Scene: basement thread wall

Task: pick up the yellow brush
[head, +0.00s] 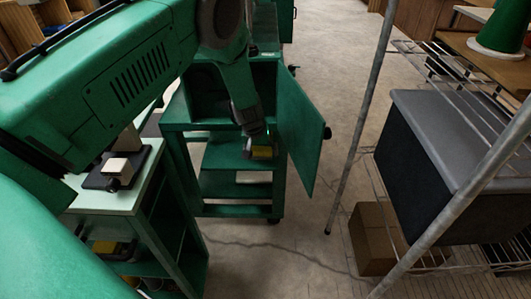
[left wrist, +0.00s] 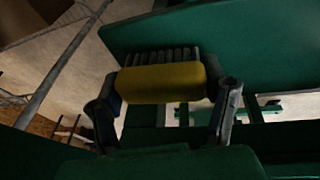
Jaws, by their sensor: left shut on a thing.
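The yellow brush (head: 262,152) shows as a small yellow patch below my left gripper (head: 258,138), in front of the green cart's shelves. In the left wrist view the yellow brush (left wrist: 160,82) lies crosswise between the two fingers of my left gripper (left wrist: 166,95), with a dark ribbed part along its far side. The gripper is shut on it. Whether the brush touches a shelf cannot be told. My right gripper is not in view.
A green cart (head: 230,210) stands behind the gripper, its green door (head: 305,135) swung open to the right. A wire rack with a dark bin (head: 425,150) and a cardboard box (head: 375,238) is at right. Bare floor (head: 270,262) lies between.

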